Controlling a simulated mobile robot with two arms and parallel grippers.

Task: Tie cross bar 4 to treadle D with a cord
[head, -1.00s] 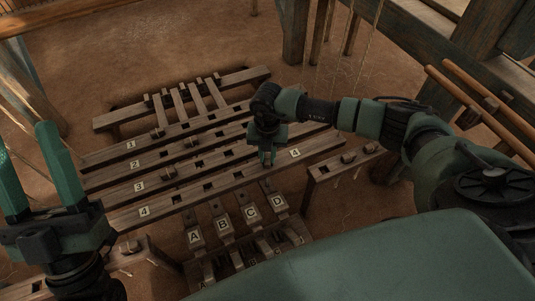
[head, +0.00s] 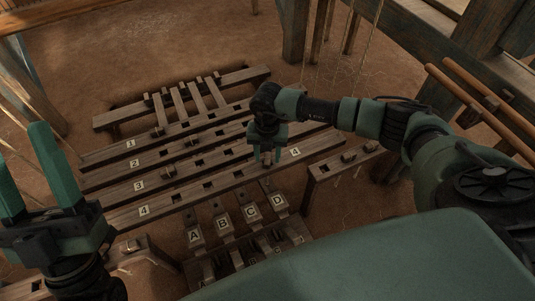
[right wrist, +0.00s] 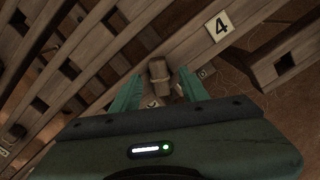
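Cross bar 4 (head: 190,199) is the nearest of the long slotted wooden bars, labelled 4 at both ends. Treadle D (head: 278,202) is the rightmost lettered treadle, below and in front of it. My right gripper (head: 267,158) is over the right part of cross bar 4. Its fingers stand apart on both sides of a small wooden peg (right wrist: 158,72) in the bar, with gaps beside it. I cannot see whether cord runs down to treadle D. My left gripper (head: 24,140) is open and empty at far left.
Treadles A (head: 194,236), B (head: 225,224) and C (head: 251,213) stand left of D. Cross bars 1 to 3 lie behind bar 4, with similar pegs. A low bench (head: 345,160) stands at right, close to my right arm. Earthen floor behind is clear.

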